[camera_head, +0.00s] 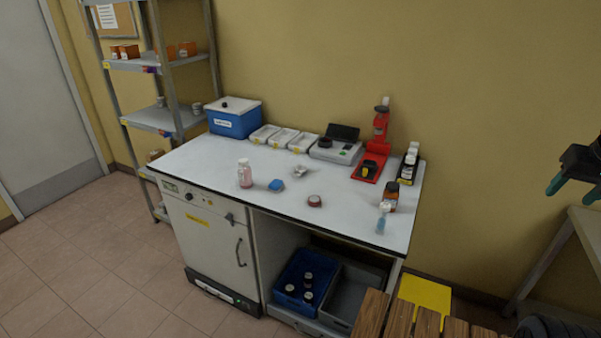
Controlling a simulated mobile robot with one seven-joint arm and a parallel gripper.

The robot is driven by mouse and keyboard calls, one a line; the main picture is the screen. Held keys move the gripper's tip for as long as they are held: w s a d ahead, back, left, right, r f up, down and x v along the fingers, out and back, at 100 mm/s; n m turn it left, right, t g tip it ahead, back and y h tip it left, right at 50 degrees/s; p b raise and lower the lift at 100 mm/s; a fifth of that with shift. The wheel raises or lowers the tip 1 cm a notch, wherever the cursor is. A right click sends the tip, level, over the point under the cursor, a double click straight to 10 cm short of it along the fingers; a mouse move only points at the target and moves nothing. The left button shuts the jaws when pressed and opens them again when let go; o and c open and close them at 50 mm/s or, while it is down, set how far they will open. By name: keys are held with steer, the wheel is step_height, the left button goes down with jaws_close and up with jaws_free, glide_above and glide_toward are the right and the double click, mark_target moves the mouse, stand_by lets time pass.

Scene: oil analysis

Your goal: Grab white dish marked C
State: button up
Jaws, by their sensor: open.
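Three shallow white dishes stand in a row at the back of the white bench: a left one (264,133), a middle one (283,137) and a right one (303,142). Each seems to have a small yellow label on its front, but the letters are too small to read, so I cannot tell which is marked C. A smaller whitish dish or crumpled item (299,171) lies in front of them. My gripper (572,190), dark with teal fingertips, is at the far right edge, open and empty. It is well away from the dishes.
A blue box (234,119) stands left of the dishes and a grey instrument (336,150) right of them. A red stand (375,150), a white-capped bottle (244,173), a blue item (276,185) and brown bottles (391,195) are also on the bench (340,222). Its front middle is mostly clear.

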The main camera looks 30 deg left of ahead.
steer(key=w+a+r, duration=0.2)
steer(key=w+a, duration=0.8)
steer(key=w, duration=0.2)
steer(key=w+a+r, duration=0.2)
steer(key=w+a, duration=0.8)
steer(key=w, duration=0.2)
steer(key=n, duration=0.1)
glide_above(297, 174)
steer(key=s, duration=0.2)
steer(key=shift+y, duration=0.3)
steer(key=f, duration=3.1)
steer(key=shift+s+d+f, duration=0.1)
steer(key=shift+d+f, duration=0.1)
steer(key=shift+f, duration=0.2)
steer(key=shift+x, duration=2.65)
steer(key=shift+s+a, duration=0.1)
steer(key=shift+s, duration=0.1)
